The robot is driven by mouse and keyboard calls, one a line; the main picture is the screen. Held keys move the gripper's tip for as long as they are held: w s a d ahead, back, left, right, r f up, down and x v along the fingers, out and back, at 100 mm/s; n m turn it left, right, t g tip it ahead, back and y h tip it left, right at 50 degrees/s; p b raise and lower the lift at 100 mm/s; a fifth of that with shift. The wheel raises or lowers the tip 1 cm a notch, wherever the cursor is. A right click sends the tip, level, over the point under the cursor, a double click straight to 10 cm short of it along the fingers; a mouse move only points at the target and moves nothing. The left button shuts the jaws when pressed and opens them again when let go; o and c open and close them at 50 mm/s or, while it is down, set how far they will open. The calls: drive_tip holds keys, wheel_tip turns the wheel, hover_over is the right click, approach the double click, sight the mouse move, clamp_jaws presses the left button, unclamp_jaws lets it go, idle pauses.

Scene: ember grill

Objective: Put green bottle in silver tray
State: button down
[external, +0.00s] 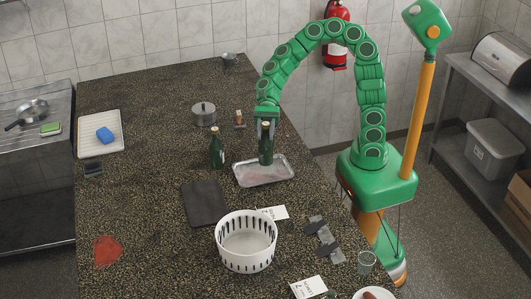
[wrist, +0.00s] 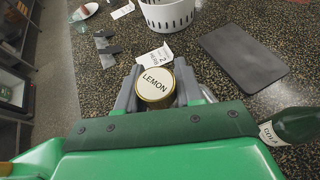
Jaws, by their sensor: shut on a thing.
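A dark green bottle (external: 266,153) is upright in my gripper (external: 266,128), at the silver tray (external: 262,181). I cannot tell whether its base touches the tray floor. In the wrist view my gripper (wrist: 157,92) is shut on this bottle, whose round top, a cap marked LEMON (wrist: 155,84), shows between the fingers. A second green bottle (external: 216,152) stands on the counter left of the tray. It lies at the right edge of the wrist view (wrist: 292,128), with a label reading COLA.
A dark mat (external: 205,203) and a white slotted basket (external: 246,243) are in front of the tray. A lidded pot (external: 203,114) and a small jar (external: 239,119) stand behind.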

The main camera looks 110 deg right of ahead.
sight(262, 143)
drive_tip(key=shift+w+f, duration=0.65)
drive_tip(key=shift+f, duration=1.75)
drive_tip(key=c, duration=0.7)
unclamp_jaws()
